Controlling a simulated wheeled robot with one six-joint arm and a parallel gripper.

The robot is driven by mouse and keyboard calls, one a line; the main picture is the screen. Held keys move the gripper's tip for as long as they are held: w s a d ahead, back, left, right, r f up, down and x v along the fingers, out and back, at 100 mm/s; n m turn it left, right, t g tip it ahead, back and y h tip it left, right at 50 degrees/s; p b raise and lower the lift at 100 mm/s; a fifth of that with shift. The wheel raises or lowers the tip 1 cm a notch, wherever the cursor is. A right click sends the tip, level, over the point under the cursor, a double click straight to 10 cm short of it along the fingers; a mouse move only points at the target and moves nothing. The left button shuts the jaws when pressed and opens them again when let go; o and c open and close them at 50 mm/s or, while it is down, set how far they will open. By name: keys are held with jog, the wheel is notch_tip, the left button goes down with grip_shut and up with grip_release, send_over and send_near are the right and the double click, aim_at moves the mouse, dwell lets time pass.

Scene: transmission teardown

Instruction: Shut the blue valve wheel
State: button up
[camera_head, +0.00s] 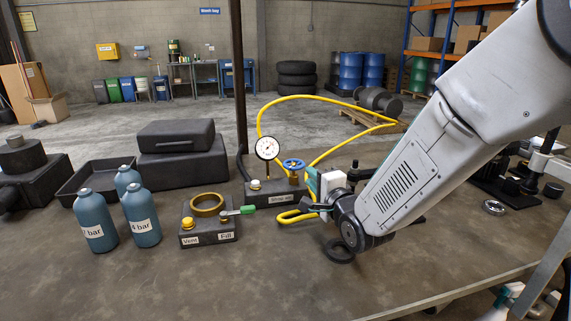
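The blue valve wheel (293,163) lies flat on top of a fitting on the dark block (257,194) near the middle of the table. A round white gauge (267,148) stands on the same block, left of the wheel. My gripper (313,196) comes in from the right, just right of and below the wheel in the picture. It looks apart from the wheel. Its fingers are small and partly hidden by the white and teal parts of my wrist, so I cannot tell whether they are open.
A yellow hose (262,112) loops behind and around the block. Left of it stand a Vent/Fill block (208,228) with a green lever, several blue bottles (142,218) and a black case (178,152). The front table is clear.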

aim_at(291, 160)
jog(key=x, duration=1.1)
jog(key=shift+w+a, duration=0.2)
jog(key=shift+a, duration=0.25)
grip_shut()
